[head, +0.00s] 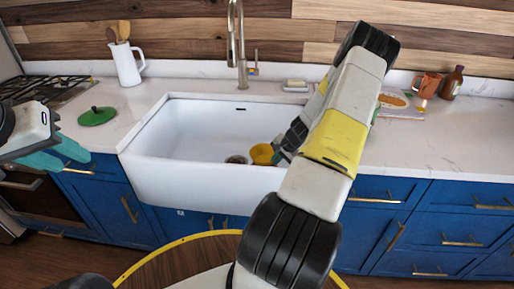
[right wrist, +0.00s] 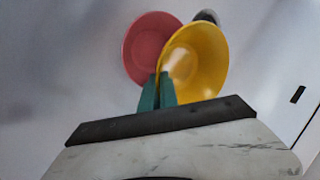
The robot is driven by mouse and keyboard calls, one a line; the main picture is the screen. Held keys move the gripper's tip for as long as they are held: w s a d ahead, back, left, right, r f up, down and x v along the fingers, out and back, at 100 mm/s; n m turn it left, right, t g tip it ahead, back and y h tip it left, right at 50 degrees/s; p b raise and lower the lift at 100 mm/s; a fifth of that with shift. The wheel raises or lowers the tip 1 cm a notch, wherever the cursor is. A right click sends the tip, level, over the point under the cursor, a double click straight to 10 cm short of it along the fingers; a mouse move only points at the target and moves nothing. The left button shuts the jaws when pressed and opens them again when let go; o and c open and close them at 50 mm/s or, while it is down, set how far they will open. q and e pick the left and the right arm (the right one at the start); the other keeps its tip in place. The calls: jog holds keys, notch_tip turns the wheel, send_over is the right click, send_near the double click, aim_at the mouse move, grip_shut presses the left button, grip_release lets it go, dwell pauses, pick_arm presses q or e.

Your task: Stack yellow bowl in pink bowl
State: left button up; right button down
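The yellow bowl (head: 262,154) is in or just above the white sink basin; it also shows large in the right wrist view (right wrist: 202,62). My right gripper (right wrist: 158,90) has its teal fingers closed together at the near-left rim of the yellow bowl, with the rim between them. The pink bowl (right wrist: 142,45) lies beyond and to the left of the yellow bowl in the right wrist view, partly covered by it. I cannot make out the pink bowl in the head view. My left gripper (head: 56,155) is open and empty, left of the sink over the counter's front edge.
The sink (head: 190,125) has a tall faucet (head: 238,45) behind it and a dark drain (head: 236,160). A green lid (head: 97,116) and white pitcher (head: 126,64) stand on the left counter. An orange mug (head: 428,84) and brown bottle (head: 453,83) stand at the right.

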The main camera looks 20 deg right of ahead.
jog(key=shift+f, duration=0.1)
jog(key=shift+f, duration=0.4)
jog(key=c, duration=1.6)
grip_release()
